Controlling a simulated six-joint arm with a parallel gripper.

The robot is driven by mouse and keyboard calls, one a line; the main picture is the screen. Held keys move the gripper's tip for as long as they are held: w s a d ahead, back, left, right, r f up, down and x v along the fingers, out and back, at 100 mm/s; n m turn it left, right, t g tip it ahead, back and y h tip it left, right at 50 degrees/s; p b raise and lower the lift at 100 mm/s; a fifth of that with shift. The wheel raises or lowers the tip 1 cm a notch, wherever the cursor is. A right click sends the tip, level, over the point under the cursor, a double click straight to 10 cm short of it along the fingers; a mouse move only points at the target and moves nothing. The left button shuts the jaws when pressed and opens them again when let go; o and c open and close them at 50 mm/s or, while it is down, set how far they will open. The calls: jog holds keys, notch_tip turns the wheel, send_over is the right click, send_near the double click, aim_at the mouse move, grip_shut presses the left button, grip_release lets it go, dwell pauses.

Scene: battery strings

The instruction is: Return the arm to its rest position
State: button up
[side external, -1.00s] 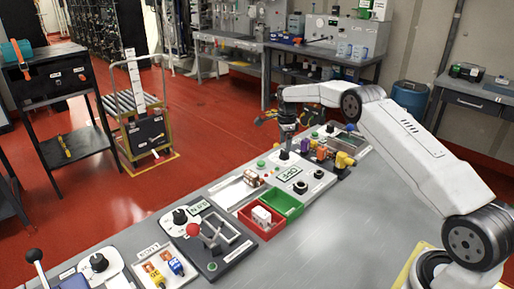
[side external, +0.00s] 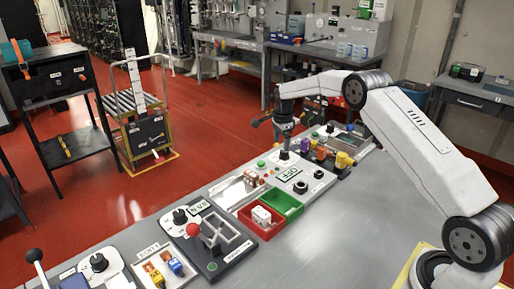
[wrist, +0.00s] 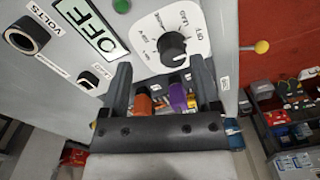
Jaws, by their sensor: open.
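My gripper (side external: 286,140) hangs over the far part of the grey bench (side external: 330,240), close to a black dial. In the wrist view my gripper (wrist: 163,75) has its two dark fingers wide apart with nothing held between them. A black dial (wrist: 173,50) on a white plate shows just beyond the fingertips. Orange (wrist: 143,103) and purple (wrist: 178,97) parts show in the gap between the fingers. I cannot tell the exact height of the fingertips above the panel.
The bench holds a green tray (side external: 298,208), a red tray (side external: 244,215) with a white block (side external: 261,215), a red-knobbed lever (side external: 193,230) and yellow connectors (side external: 344,160). An OFF display (wrist: 90,27) is beside the dial. The bench's front right is bare.

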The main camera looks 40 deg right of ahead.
jog(key=s+a+r+n+t, duration=0.1)
jog(key=s+a+r+n, duration=0.4)
jog(key=s+a+n, duration=1.1)
jog(key=s, duration=0.5)
jog(key=s+a+n+t, duration=0.1)
jog(key=s+a+n, duration=0.4)
jog(key=s, duration=0.4)
jog(key=shift+s+f+n, duration=0.15)
jog(key=shift+f+n, duration=0.15)
jog(key=shift+f, duration=0.15)
